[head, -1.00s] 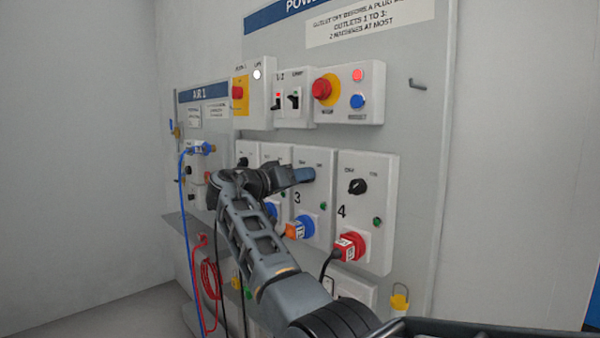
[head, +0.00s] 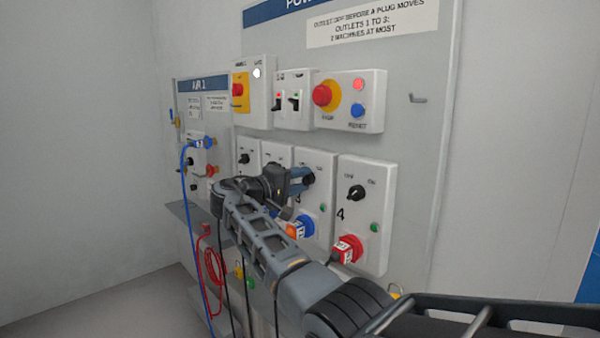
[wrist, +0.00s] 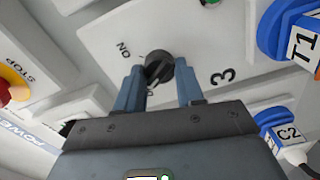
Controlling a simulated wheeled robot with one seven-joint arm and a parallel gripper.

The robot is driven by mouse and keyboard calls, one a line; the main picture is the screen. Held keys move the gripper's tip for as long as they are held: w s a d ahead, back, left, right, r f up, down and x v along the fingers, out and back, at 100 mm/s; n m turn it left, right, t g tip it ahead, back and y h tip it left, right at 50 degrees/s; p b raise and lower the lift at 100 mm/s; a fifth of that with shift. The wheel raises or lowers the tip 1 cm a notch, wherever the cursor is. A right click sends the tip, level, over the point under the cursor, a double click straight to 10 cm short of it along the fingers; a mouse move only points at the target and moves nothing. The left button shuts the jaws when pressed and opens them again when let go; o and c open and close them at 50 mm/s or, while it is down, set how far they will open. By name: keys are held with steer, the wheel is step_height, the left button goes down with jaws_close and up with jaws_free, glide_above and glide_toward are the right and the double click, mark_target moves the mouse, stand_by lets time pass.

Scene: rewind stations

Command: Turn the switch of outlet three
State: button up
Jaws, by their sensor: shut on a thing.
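The switch of outlet three is a round black knob (wrist: 159,67) on a pale grey plate marked 3 (wrist: 222,77) in the wrist view. My gripper (wrist: 160,80) has its two blue-grey fingers on either side of this knob and is shut on it. ON lettering is to one side of the knob; the other label is partly hidden by a finger. I cannot tell the knob's setting for certain. In the head view my gripper (head: 298,179) is at the upper part of the outlet three plate (head: 322,197), and my arm hides part of the plates to its left.
Outlet four (head: 377,217) is just right, with its own black knob (head: 356,192) and a red plug (head: 347,248). A blue plug (head: 303,225) is below my gripper. Above are the red stop button (head: 322,95) and blue reset button (head: 357,102).

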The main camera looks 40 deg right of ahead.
steer(key=shift+w+a+n+p, duration=0.1)
steer(key=shift+n+p, duration=0.6)
steer(key=shift+n, duration=0.5)
steer(key=o, duration=1)
steer(key=shift+o, duration=0.2)
steer(key=shift+f, duration=0.1)
steer(key=a+b, duration=0.1)
steer(key=a, duration=0.6)
steer(key=shift+s+a, duration=0.2)
steer(key=shift+a, duration=0.15)
